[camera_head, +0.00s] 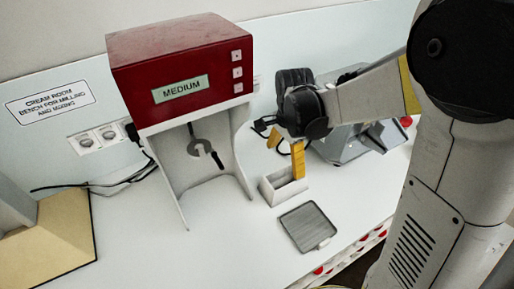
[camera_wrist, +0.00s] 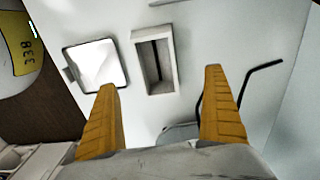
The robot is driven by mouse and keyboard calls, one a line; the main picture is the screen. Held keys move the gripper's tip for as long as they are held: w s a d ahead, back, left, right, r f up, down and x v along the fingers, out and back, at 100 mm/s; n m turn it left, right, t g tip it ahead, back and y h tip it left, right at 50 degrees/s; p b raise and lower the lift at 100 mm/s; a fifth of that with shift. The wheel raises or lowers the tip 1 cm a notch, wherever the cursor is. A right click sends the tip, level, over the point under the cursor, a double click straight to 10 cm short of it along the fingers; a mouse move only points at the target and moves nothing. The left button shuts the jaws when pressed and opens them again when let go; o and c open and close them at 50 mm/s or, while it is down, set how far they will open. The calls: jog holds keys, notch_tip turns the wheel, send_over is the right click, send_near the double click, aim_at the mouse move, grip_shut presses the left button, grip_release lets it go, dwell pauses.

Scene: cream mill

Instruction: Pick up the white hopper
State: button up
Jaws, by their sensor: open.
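The white hopper (camera_head: 287,194) is a small open rectangular box standing on the white bench, right of the red mill. In the wrist view the hopper (camera_wrist: 172,64) shows from above with a dark slot inside, just beyond the fingertips. My gripper (camera_head: 286,158) is above the hopper, its yellow fingers pointing down. One finger overlaps the hopper's back part in the head view; whether they touch I cannot tell. In the wrist view my gripper (camera_wrist: 160,80) is open and empty, with fingers spread wider than the hopper.
A red mill marked MEDIUM (camera_head: 181,88) stands to the left. A flat grey tray (camera_head: 308,226) lies in front of the hopper. A grey machine (camera_head: 352,145) stands behind my gripper. A black bent rod (camera_wrist: 264,67) is near the right finger. The bench's front edge lies beyond the tray.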

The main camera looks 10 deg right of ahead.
jog(key=b, duration=0.2)
send_near(284, 181)
jog(key=shift+s+a+f, duration=0.25)
jog(key=shift+s+f, duration=0.05)
jog(key=shift+s, duration=0.2)
jog(key=shift+s+a+f, duration=0.2)
jog(key=shift+s+f, duration=0.1)
jog(key=shift+s, duration=0.15)
notch_tip(284, 181, down, 6)
jog(key=shift+s+r+b, duration=0.1)
jog(key=shift+b, duration=0.75)
jog(key=c, duration=1.4)
